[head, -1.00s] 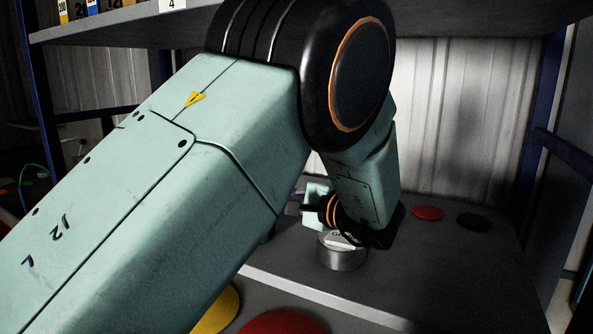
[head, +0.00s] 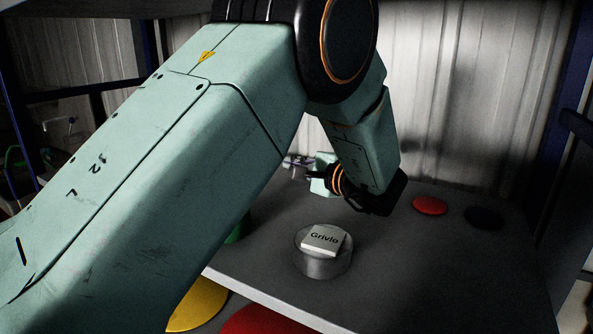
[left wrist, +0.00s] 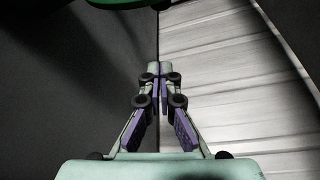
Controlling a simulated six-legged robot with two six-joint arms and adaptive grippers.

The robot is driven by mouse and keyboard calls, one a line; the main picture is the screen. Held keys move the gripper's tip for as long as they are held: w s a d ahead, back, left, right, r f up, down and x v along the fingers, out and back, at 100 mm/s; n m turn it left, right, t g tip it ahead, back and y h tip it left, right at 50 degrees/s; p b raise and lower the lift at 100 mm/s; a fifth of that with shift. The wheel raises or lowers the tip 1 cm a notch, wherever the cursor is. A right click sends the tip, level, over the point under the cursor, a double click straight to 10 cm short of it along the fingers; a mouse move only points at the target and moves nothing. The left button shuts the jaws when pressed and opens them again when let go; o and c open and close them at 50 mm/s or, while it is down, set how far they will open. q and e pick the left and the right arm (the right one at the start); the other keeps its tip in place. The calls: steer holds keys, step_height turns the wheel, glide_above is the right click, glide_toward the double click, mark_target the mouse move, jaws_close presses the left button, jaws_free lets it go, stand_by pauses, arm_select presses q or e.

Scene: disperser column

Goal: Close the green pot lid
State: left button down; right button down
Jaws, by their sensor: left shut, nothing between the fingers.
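A green piece (head: 238,228) shows at the edge of my left arm in the head view, and most of it is hidden behind that arm. A curved green edge (left wrist: 120,3) also shows at the top of the left wrist view. I cannot tell whether either is the pot or its lid. My left gripper (left wrist: 160,72) is shut and empty, with its fingertips together just below the green edge in the picture. In the head view the left gripper (head: 298,165) shows small behind my forearm, above the shelf. My right gripper is not in view.
A round metal tin (head: 323,262) with a white "Grivlo" block (head: 324,240) stands near the shelf's front edge. A red disc (head: 430,205) and a dark disc (head: 483,218) lie at the back right. Yellow (head: 197,303) and red (head: 268,322) discs lie lower down.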

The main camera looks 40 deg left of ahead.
arm_select(q)
steer(key=s+a, duration=0.3)
steer(key=a, duration=0.2)
steer(key=shift+s+a+r+p, duration=0.15)
steer(key=shift+a+r+p, duration=0.15)
steer(key=shift+r+p, duration=0.15)
steer(key=shift+w+d+f, duration=0.1)
steer(key=shift+w, duration=0.2)
steer(key=shift+n, duration=0.3)
